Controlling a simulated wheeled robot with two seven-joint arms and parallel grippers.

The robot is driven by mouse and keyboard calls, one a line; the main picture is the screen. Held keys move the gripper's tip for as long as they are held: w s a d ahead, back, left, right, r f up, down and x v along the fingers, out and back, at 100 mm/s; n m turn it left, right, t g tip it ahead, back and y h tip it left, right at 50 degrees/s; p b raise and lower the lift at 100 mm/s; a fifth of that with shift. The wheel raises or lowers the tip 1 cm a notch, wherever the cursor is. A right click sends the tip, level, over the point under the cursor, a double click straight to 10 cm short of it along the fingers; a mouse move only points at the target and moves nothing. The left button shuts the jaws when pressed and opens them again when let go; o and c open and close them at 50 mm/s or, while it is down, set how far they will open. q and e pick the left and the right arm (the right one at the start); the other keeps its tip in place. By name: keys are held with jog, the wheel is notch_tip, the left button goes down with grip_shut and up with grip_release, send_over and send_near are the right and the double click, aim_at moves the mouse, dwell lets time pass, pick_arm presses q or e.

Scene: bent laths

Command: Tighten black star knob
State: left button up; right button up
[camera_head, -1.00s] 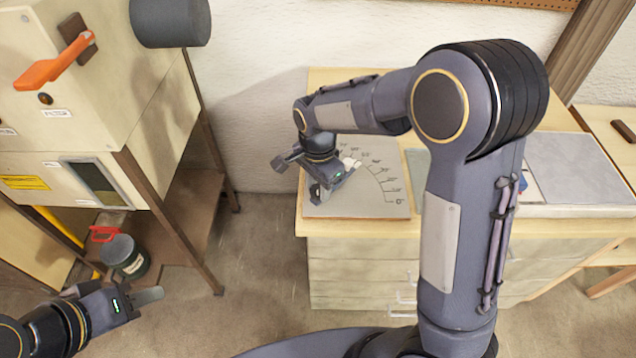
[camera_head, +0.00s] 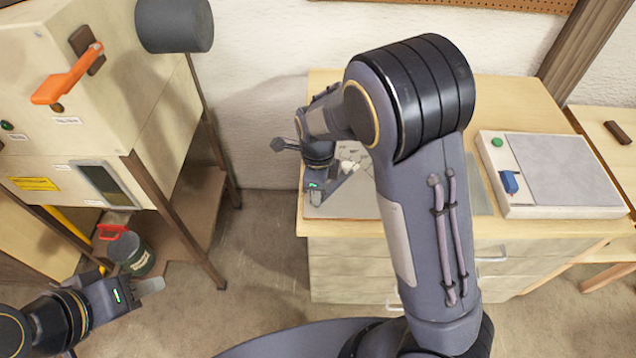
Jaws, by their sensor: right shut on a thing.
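My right gripper (camera_head: 318,192) is low over the board with the angle scale (camera_head: 366,204) on the wooden bench, at its left end. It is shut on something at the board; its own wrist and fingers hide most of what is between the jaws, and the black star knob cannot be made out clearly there. Small pale pieces (camera_head: 349,166) show just right of the gripper. My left gripper (camera_head: 152,287) is at the lower left, in front of the cabinet's legs, over the floor and away from the bench. Its fingers show edge-on, so their opening cannot be told.
A cream cabinet with an orange handle (camera_head: 66,76) stands at the left. A dark canister (camera_head: 131,254) sits on its lower shelf. A white device with a grey plate and blue part (camera_head: 570,170) lies on the bench's right side. My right arm covers the bench middle.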

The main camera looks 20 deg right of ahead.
jog(key=shift+r+m, duration=0.1)
jog(key=shift+m, duration=0.5)
jog(key=shift+p, duration=0.35)
jog(key=o, duration=1)
notch_tip(320, 180, up, 8)
jog(key=shift+f, duration=0.15)
